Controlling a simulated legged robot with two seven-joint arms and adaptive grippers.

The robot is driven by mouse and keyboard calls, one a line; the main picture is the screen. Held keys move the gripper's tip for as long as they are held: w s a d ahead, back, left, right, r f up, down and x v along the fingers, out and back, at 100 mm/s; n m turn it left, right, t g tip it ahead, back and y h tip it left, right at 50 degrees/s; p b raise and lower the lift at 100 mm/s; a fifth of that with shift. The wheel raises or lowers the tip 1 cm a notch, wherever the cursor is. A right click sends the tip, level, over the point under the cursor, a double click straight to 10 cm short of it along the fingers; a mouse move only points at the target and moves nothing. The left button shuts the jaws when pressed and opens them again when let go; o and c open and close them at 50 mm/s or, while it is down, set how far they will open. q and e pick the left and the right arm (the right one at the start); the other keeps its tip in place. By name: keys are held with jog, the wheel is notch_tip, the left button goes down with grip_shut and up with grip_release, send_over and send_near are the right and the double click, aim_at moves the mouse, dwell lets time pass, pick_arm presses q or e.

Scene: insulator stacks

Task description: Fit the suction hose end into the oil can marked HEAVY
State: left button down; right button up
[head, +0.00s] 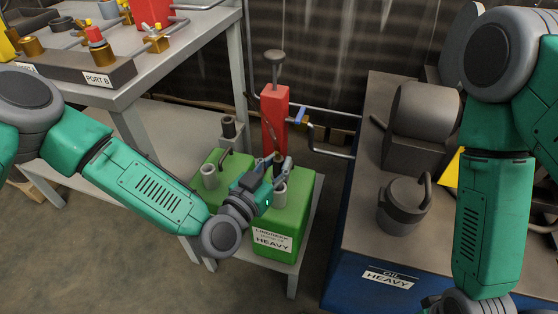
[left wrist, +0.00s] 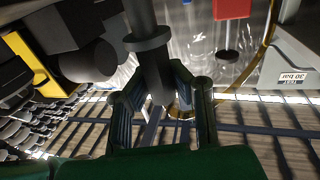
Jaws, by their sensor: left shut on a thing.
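The green oil can (head: 290,232) labelled HEAVY stands upright on a low grey stand, with a pale open neck (head: 280,195) on top. My left gripper (head: 270,178) is over this can, beside the neck. In the left wrist view its fingers (left wrist: 160,100) are shut around a dark flanged tube (left wrist: 149,55), which looks like the suction hose end. In the head view its dark top (head: 279,158) shows just behind the gripper. Its lower tip is hidden, so I cannot tell whether it touches the can. My right arm comes down at the right; its gripper is out of the picture.
A second green can (head: 212,162) with a pale neck (head: 208,175) stands at the left. A red pump (head: 274,115) rises behind the cans. A blue-sided bench (head: 350,230), with a dark lidded can (head: 404,205), is at right. A fittings table (head: 150,70) is upper left.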

aim_at(275, 176)
pick_arm(q)
jog(key=shift+f+b, duration=0.9)
jog(key=shift+f, duration=0.6)
jog(key=c, duration=1.4)
grip_release()
jog(key=v, duration=1.2)
